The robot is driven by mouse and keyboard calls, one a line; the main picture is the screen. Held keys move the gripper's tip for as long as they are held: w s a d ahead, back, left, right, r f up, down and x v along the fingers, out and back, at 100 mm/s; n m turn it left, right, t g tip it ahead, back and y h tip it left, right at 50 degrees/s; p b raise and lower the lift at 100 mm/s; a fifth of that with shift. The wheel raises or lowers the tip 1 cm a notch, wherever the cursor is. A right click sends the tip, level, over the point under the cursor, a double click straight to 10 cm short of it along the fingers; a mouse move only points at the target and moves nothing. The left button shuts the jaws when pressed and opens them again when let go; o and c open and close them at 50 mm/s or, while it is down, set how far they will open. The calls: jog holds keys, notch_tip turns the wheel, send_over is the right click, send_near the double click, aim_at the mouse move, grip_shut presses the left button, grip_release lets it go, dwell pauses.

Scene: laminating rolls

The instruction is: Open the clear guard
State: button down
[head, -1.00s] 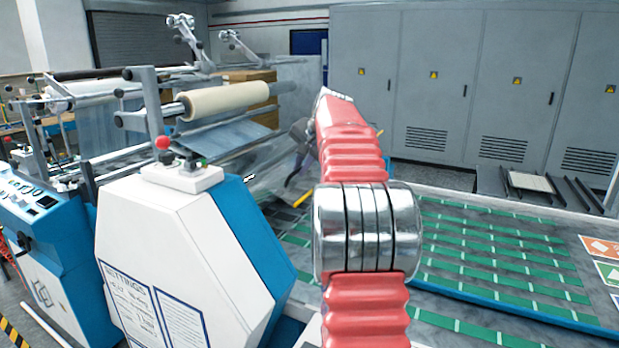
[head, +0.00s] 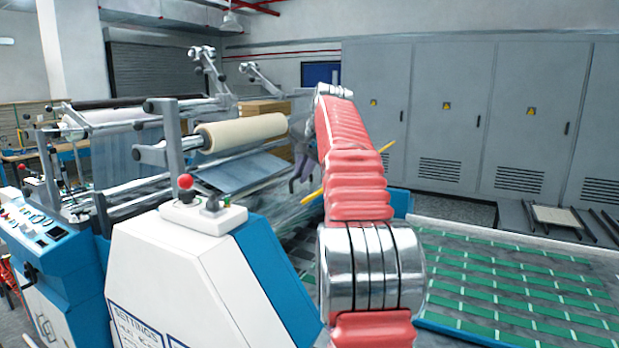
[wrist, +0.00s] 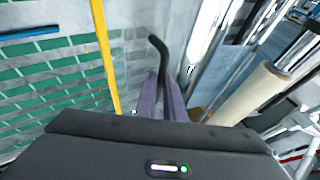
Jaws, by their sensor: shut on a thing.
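My gripper (head: 297,180) shows left of the red arm in the head view, partly hidden by it. In the wrist view its two purple-grey fingers (wrist: 161,95) are shut on a dark bent handle (wrist: 158,45), whose tip rises beyond them. The clear guard (wrist: 132,65) is hard to make out; a see-through surface lies around the handle. A yellow bar (wrist: 105,58) runs beside it, left of the fingers. In the head view the yellow bar (head: 312,197) slants behind my arm. Most of the guard is hidden there by the arm and white housing.
A cream roll (head: 240,131) on its shaft stands left of my gripper. A white and blue housing (head: 180,270) with a red-knobbed control box (head: 203,214) stands in front. The green-striped bed (head: 520,280) stretches right. Grey cabinets (head: 440,120) line the back.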

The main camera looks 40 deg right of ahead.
jog(key=shift+w+a+f, duration=0.15)
jog(key=shift+a+f, duration=0.1)
jog(key=shift+f, duration=0.2)
jog(key=c, duration=2.2)
grip_release()
jog(key=o, duration=0.4)
jog(key=shift+d+r, duration=0.2)
jog(key=shift+d, duration=0.1)
jog(key=shift+c, duration=0.2)
jog(key=shift+r, duration=0.1)
jog(key=shift+s+a+r, duration=0.1)
jog(key=shift+s+r, duration=0.3)
jog(key=v, duration=1.2)
jog(key=shift+s+r, duration=0.15)
jog(key=shift+s, duration=0.15)
jog(key=shift+a, duration=0.15)
